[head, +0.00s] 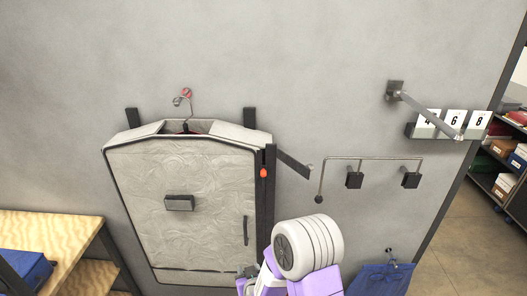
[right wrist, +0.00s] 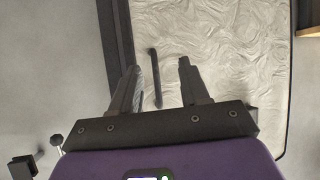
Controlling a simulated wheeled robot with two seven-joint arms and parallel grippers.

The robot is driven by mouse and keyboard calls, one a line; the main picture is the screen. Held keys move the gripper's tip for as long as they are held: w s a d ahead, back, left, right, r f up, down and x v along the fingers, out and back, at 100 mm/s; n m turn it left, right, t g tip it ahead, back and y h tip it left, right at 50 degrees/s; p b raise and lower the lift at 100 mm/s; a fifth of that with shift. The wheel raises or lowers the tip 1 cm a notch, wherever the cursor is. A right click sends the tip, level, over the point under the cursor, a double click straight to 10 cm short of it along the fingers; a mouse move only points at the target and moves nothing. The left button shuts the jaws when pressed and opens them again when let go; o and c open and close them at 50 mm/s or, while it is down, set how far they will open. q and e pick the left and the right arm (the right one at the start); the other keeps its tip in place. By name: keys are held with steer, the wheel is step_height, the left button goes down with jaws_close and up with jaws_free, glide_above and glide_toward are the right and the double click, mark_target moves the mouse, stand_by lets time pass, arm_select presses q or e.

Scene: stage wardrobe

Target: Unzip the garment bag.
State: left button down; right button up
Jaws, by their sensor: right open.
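The pale grey garment bag (head: 180,220) hangs on the wall in the head view, its front panel wrinkled and edged in dark trim. A dark upright bar-shaped handle (head: 246,230) is near its right edge. An orange-red tab (head: 264,173) sits on the dark strip right of the panel; I cannot tell if it is the zip pull. My right gripper (right wrist: 158,68) is open, with the handle (right wrist: 155,77) showing between its fingers; contact cannot be told. In the head view it is low at the bag's right edge, partly hidden by my arm. My left gripper is out of view.
A metal arm (head: 430,108) and a wall rail with dark blocks (head: 354,180) project right of the bag. A wooden table (head: 50,232) stands lower left, and a blue cloth bag (head: 380,278) hangs lower right. The wall above is clear.

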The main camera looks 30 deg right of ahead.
mark_target(263, 176)
steer(key=w+d+r+m+t+h+p, duration=0.1)
steer(key=d+r+h+p, duration=0.15)
steer(key=r, duration=0.75)
steer(key=d+r+t+h+p, duration=0.15)
steer(key=r+p, duration=0.25)
steer(key=r, duration=0.5)
steer(key=w+d+r+m+t+h+p, duration=0.1)
steer(key=d+r+h+p, duration=0.2)
steer(key=r, duration=0.7)
steer(key=shift+y, duration=0.6)
steer(key=p+x, duration=0.2)
steer(key=x, duration=0.5)
steer(key=shift+w+a, duration=0.1)
steer(key=shift+w, duration=0.1)
jaws_close()
